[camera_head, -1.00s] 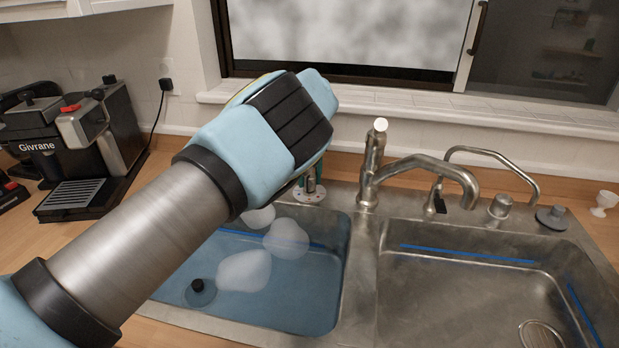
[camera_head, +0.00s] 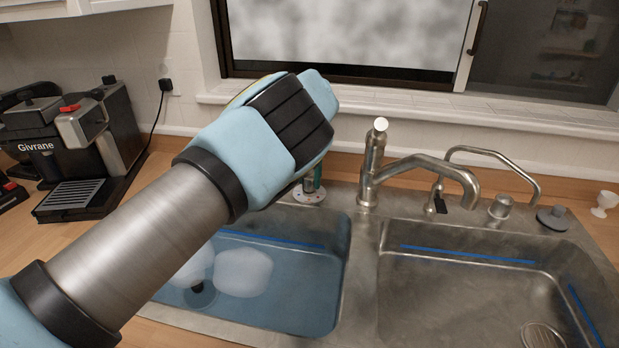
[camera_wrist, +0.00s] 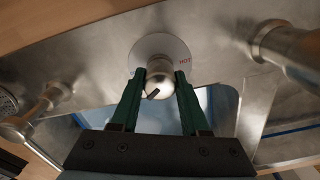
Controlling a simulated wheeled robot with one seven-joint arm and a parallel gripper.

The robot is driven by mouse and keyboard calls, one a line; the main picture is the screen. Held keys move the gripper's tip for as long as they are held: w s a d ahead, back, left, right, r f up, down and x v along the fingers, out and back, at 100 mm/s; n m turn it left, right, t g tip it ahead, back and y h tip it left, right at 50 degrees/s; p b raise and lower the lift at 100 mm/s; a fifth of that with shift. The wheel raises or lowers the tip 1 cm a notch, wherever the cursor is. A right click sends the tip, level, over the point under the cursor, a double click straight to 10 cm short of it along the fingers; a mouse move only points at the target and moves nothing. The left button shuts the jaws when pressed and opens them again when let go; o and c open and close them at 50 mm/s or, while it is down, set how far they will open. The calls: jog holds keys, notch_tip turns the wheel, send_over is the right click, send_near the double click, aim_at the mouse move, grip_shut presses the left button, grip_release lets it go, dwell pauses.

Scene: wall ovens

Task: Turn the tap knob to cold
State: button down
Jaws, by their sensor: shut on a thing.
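The tap knob (camera_wrist: 158,83) is a round metal knob with a dark slot, seen in the wrist view. It sits on a pale round plate (camera_wrist: 160,45) marked HOT in red on its right side. My gripper (camera_wrist: 160,79) has its two green fingers around the knob, one on each side, and is shut on it. In the head view the plate (camera_head: 308,196) shows behind the sink's left basin, below my wrist. The knob and most of my fingers are hidden there by my arm.
A metal faucet (camera_head: 370,165) stands just right of my gripper, with a thin curved spout (camera_head: 500,160) beyond it. The left basin (camera_head: 290,290) holds water and foam; the right basin (camera_head: 450,290) is empty. A coffee machine (camera_head: 95,130) stands at left.

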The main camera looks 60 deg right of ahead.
jog(key=shift+m, duration=0.5)
jog(key=shift+c, duration=2)
grip_release()
notch_tip(320, 180, up, 11)
jog(key=b, duration=0.4)
jog(key=shift+f, duration=0.15)
